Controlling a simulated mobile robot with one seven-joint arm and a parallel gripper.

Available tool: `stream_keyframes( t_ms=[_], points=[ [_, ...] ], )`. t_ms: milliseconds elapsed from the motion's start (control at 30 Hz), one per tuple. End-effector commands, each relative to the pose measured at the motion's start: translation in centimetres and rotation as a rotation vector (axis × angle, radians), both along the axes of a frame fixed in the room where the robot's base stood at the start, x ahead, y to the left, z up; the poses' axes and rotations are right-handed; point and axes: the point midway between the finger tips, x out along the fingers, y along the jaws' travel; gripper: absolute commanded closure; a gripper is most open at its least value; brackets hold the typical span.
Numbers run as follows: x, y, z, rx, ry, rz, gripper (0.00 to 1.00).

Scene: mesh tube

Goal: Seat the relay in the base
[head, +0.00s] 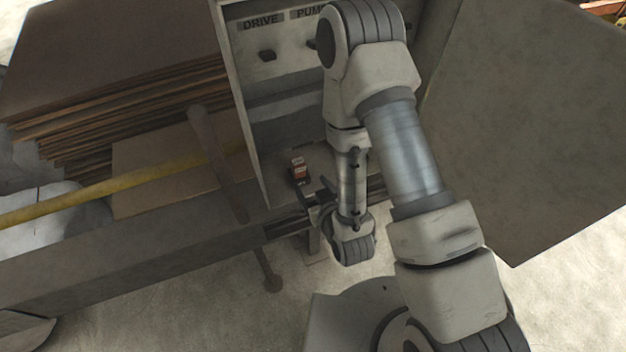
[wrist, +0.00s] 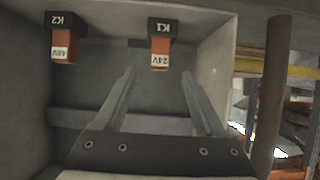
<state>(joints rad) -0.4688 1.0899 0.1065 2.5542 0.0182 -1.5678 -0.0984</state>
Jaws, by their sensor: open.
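An orange relay marked 24V (wrist: 159,60) sits on a black base marked K1 (wrist: 160,28) in the wrist view, where the lettering is upside down. How deep it sits I cannot tell. A second orange relay marked 48V (wrist: 64,54) is on a black base marked K2 (wrist: 64,22) to the left. In the head view one orange relay (head: 298,165) shows on the cabinet floor; my arm seems to hide the other. My gripper (wrist: 158,73) is open and empty, its fingertips aimed at the 24V relay, one to each side, apparently short of it.
The cabinet (head: 236,100) has side walls and a back panel with DRIVE and PUMP labels and dark fittings (head: 267,55). A large grey panel (head: 530,110) stands at right. A yellow bar (head: 110,190) and a post (head: 215,160) are at left.

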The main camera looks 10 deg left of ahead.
Motion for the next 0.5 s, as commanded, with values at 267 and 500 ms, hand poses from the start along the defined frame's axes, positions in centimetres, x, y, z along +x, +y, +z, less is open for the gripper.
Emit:
stream_keyframes(
  t_ms=[267,500],
  points=[
    [-0.5,-0.3,0.3,0.0,0.0,0.001,0.28],
    [0.6,-0.3,1.1,-0.004,0.006,-0.01,0.28]
  ],
)
